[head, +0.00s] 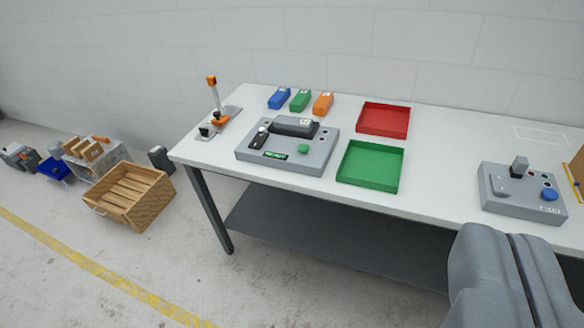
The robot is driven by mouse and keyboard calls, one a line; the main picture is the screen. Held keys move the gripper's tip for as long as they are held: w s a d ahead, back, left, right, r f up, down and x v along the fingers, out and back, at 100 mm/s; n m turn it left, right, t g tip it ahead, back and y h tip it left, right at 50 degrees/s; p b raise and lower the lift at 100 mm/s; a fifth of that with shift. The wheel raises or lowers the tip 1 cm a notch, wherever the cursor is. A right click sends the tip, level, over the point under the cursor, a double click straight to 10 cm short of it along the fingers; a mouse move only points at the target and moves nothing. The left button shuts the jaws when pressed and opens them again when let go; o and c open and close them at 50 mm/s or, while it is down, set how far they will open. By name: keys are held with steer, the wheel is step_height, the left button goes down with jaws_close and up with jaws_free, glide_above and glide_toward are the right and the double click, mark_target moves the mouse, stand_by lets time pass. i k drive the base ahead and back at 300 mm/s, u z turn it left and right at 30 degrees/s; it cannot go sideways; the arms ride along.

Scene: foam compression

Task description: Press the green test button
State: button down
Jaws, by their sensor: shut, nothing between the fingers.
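The green test button (303,149) is a small round cap on the front right of a grey test machine (312,164). The machine stands on the left part of the white table and has a dark block on top and a green label on its front. My gripper (508,262) is at the lower right of the view, in front of the table and far to the right of the button. Its two grey fingers are together with nothing between them. The button is in plain view.
Blue (280,98), green (300,100) and orange (323,104) blocks lie behind the machine. A red tray (384,104) and a green tray (343,176) sit to its right. A second grey device (510,206) has a blue button. A wooden crate (130,213) stands on the floor left.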

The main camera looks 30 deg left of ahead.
mark_target(302, 148)
steer(key=k, duration=0.6)
steer(key=u, duration=0.4)
steer(key=i, duration=2.15)
steer(key=z, duration=0.85)
